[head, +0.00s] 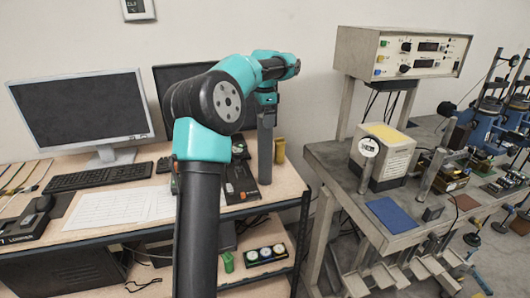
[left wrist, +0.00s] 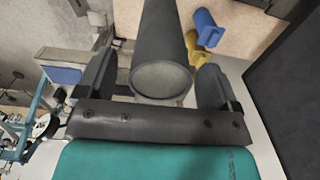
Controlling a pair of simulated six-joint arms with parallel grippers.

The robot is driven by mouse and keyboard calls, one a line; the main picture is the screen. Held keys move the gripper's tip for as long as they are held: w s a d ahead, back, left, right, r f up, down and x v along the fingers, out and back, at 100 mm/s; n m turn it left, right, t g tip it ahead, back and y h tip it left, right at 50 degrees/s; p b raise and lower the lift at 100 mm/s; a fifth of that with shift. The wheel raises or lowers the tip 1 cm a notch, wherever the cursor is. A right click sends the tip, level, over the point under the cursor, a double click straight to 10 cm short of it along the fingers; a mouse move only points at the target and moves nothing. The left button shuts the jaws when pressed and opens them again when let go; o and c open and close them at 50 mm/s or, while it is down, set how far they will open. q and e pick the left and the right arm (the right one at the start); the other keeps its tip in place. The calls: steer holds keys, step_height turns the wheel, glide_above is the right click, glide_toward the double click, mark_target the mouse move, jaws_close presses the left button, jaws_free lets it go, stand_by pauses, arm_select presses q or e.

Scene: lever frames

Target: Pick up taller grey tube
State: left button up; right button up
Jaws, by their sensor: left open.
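The taller grey tube (head: 265,155) stands upright on the desk, beside a shorter yellow tube (head: 280,150). My left gripper (head: 266,112) is at the grey tube's upper part, and its arm hides some of the desk. In the left wrist view the grey tube (left wrist: 161,40) lies between the two open fingers of my left gripper (left wrist: 157,66), its round end facing the camera. My right gripper is not in view.
A monitor (head: 82,108), keyboard (head: 100,176) and paper sheets (head: 115,207) are on the desk to the left. A second, dark monitor stands behind my arm. A grey bench (head: 335,165) with instruments stands at the right. The wrist view shows a blue object (left wrist: 207,27) beside the tube.

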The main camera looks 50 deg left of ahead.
arm_select(q)
step_height(320, 180, down, 3)
steer(key=shift+f, duration=0.1)
stand_by(0.5)
jaws_close()
stand_by(0.7)
